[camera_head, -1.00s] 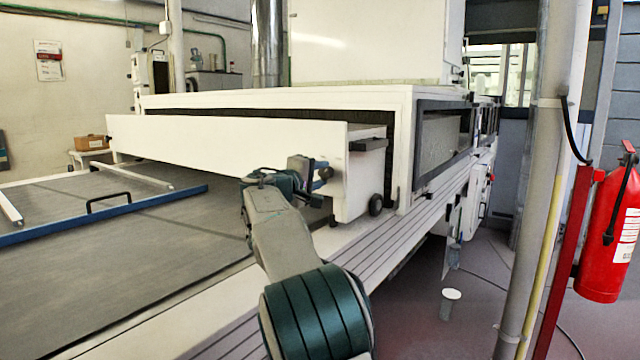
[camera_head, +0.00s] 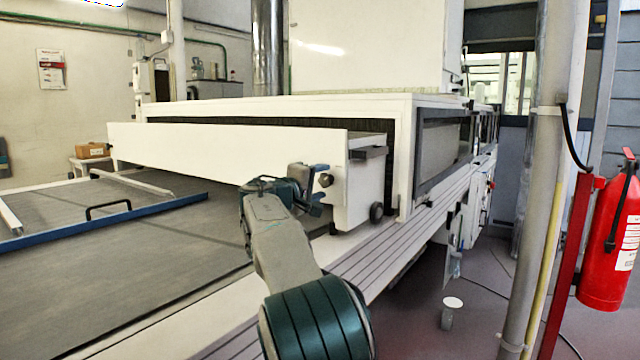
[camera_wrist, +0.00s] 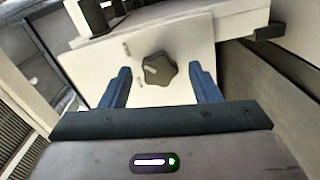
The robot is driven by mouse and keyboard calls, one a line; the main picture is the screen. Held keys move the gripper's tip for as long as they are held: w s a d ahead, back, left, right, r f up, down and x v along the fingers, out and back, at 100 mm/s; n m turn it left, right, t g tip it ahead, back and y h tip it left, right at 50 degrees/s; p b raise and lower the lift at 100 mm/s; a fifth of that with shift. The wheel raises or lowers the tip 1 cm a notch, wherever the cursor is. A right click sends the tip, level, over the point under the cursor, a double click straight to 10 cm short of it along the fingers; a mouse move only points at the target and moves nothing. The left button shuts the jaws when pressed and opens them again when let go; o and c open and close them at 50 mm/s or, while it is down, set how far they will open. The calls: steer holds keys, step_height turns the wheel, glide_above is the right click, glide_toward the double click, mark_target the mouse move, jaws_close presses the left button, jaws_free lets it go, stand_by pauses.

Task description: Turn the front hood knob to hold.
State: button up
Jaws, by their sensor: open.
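The front hood (camera_head: 230,152) is a long white panel box across the belt in the head view. Its knob (camera_head: 326,180) is a small dark knob on the hood's right end. In the wrist view the knob (camera_wrist: 160,69) is dark, lobed, with a pale mark toward its left side. Small marks sit on the white plate left of it. My gripper (camera_head: 317,184) is in front of the knob. In the wrist view my gripper (camera_wrist: 163,84) is open, its blue fingers left and right of the knob, with visible gaps. Whether the fingertips reach the knob's depth is unclear.
The grey belt (camera_head: 110,265) carries a blue-edged frame (camera_head: 100,222) with a black handle. A ribbed ledge (camera_head: 385,240) runs along the machine's right side. A grey post (camera_head: 545,180) and a red extinguisher (camera_head: 610,240) stand at right. A small can (camera_head: 447,312) is on the floor.

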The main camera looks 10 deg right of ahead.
steer(key=v, duration=1.3)
steer(key=shift+s+a, duration=0.25)
steer(key=shift+a, duration=0.05)
